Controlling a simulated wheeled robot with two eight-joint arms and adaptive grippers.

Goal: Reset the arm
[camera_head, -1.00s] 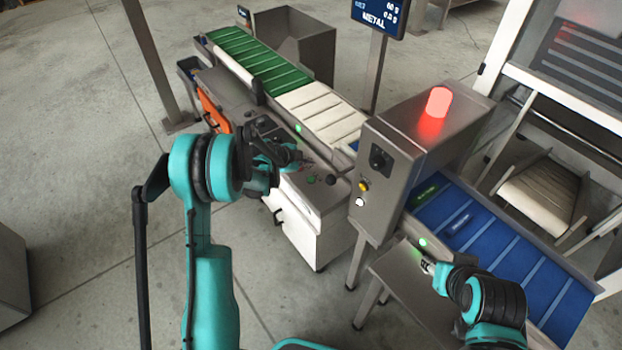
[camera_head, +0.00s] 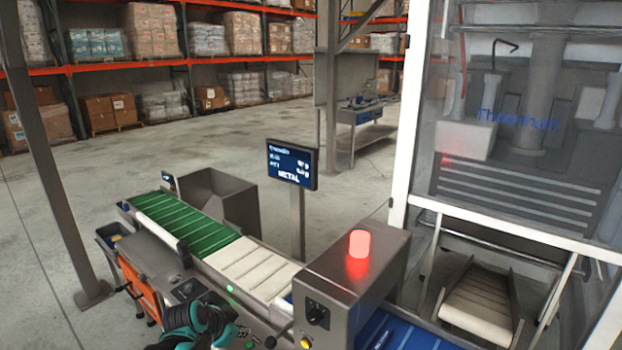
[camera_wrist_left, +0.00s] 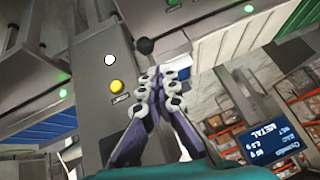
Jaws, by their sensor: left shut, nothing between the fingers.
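My left arm (camera_head: 195,318) shows at the bottom edge of the head view, teal and black, in front of the conveyor's control side. In the left wrist view my left gripper (camera_wrist_left: 160,76) is shut and empty. Its closed fingers appear in front of the grey machine, near a yellow button (camera_wrist_left: 117,86), a white button (camera_wrist_left: 110,60) and a black knob (camera_wrist_left: 145,46). I cannot tell whether the fingers touch anything. My right arm and gripper are out of view.
The grey detector housing (camera_head: 335,285) with its lit red beacon (camera_head: 359,243) stands right of my arm. Green belt (camera_head: 185,222) and white belt (camera_head: 252,266) run behind it. A screen (camera_head: 291,164) reads METAL. Open floor lies at left.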

